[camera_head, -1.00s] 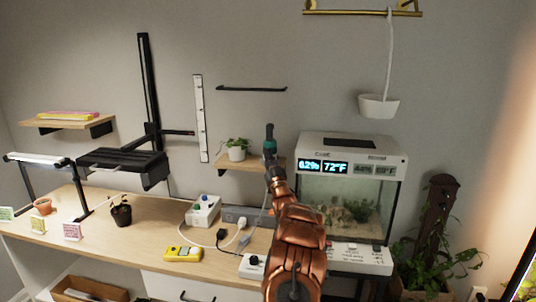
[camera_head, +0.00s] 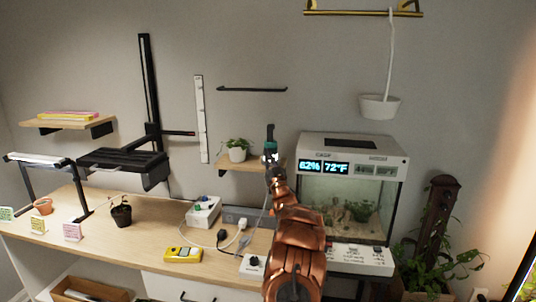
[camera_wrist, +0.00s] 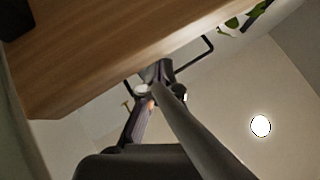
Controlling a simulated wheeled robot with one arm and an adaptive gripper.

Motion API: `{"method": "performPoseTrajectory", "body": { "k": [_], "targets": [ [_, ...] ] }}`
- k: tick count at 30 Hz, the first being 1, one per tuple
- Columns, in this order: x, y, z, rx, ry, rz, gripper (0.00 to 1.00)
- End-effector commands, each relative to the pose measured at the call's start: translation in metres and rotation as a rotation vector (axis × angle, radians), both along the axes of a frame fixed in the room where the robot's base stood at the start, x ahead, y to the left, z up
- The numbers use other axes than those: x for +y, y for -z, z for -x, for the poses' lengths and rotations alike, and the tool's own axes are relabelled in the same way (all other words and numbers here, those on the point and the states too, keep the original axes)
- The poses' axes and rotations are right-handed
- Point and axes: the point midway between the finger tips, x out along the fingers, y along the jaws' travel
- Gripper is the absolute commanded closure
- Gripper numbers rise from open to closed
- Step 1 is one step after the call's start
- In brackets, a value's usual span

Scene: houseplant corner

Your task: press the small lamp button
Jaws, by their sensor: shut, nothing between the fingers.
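My gripper (camera_head: 270,130) points upward in the head view, with its fingers closed and nothing held. It is in front of the wall, beside the right end of the small wooden shelf (camera_head: 232,167). In the wrist view the dark fingers (camera_wrist: 155,75) overlap the edge of a wooden board (camera_wrist: 90,60); contact cannot be told. I cannot tell which control is the small lamp button. A white box (camera_head: 203,213) with small coloured buttons or knobs stands on the desk. A white box with a black knob (camera_head: 253,261) is nearer the front, and small controls line the terrarium's base (camera_head: 345,256).
The terrarium (camera_head: 393,150) stands right of my arm. A potted plant (camera_head: 237,150) is on the small shelf. A yellow device (camera_head: 183,255), cables and a grow lamp (camera_head: 122,158) are on or above the desk (camera_head: 145,235). A white pot (camera_head: 379,106) hangs at upper right.

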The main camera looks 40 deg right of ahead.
Motion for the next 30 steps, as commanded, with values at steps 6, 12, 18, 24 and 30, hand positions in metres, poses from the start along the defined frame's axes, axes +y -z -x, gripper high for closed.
{"method": "performPoseTrajectory", "body": {
  "k": [6, 12, 18, 24, 30],
  "targets": [
    [-0.001, 0.002, 0.012, -0.002, 0.01, -0.003, 1.0],
    [0.003, 0.001, 0.011, -0.001, 0.008, -0.003, 1.0],
    [0.006, 0.001, 0.011, -0.001, 0.004, -0.003, 1.0],
    [0.019, 0.001, 0.02, -0.002, 0.005, -0.003, 1.0],
    [0.032, 0.001, 0.03, -0.001, 0.004, -0.003, 1.0]
  ]
}}
